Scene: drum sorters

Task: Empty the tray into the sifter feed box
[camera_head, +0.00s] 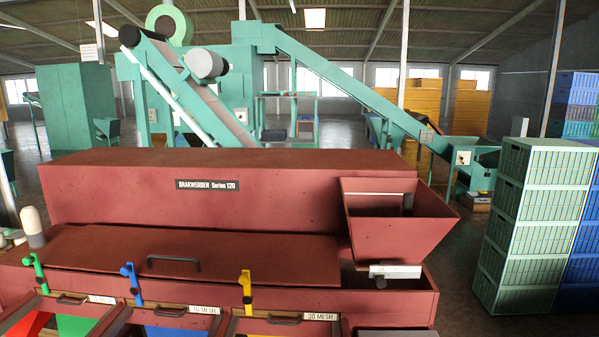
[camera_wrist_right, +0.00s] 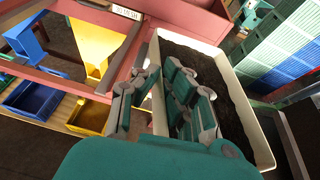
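The tray (camera_wrist_right: 262,141) is cream-walled and holds dark loose material (camera_wrist_right: 205,68) in the right wrist view. My right gripper (camera_wrist_right: 159,75) has one finger on each side of the tray's left wall, with little gap between them; it appears shut on that wall. The fingers hide part of the wall and contents. The sifter feed box (camera_head: 397,222) is a red, flared hopper at the right end of the red sifter (camera_head: 200,195) in the head view. The inside bottom of the feed box is hidden. My left gripper is not in view.
Green (camera_head: 535,215) and blue crate stacks stand right of the sifter. Blue (camera_wrist_right: 33,98) and yellow (camera_wrist_right: 90,115) bins sit below the chutes in the right wrist view. A handled lid (camera_head: 190,252) covers the sifter's front. Floor shows between feed box and crates.

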